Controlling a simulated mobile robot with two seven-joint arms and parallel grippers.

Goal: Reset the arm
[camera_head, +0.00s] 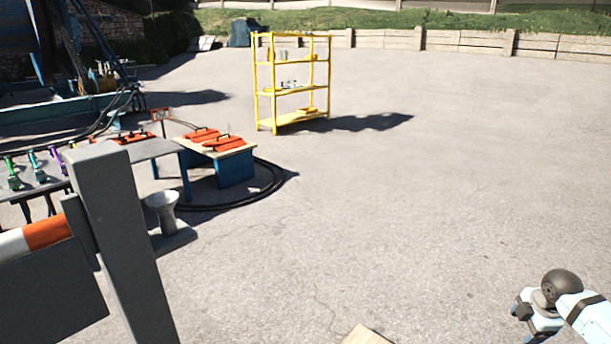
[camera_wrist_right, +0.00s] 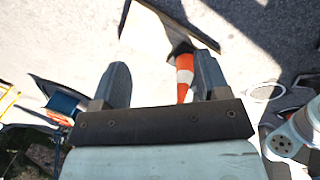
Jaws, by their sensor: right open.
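My right arm (camera_head: 562,300) comes in at the lower right of the head view, above open pavement. Its gripper tips cannot be made out there. In the right wrist view, my right gripper (camera_wrist_right: 160,72) is open, with its two dark fingers wide apart. No object is held between them. An orange and white striped object (camera_wrist_right: 184,76) shows beyond the fingers, near the right one. I cannot tell whether it is close to them. My left arm and gripper are not seen in the head view.
A grey post (camera_head: 118,240) with a striped bar (camera_head: 45,234) stands close at left. Behind it are a table (camera_head: 232,152) with orange cases and a bench of coloured tools (camera_head: 40,178). A yellow shelf (camera_head: 292,90) stands farther back. Pavement at centre and right is clear.

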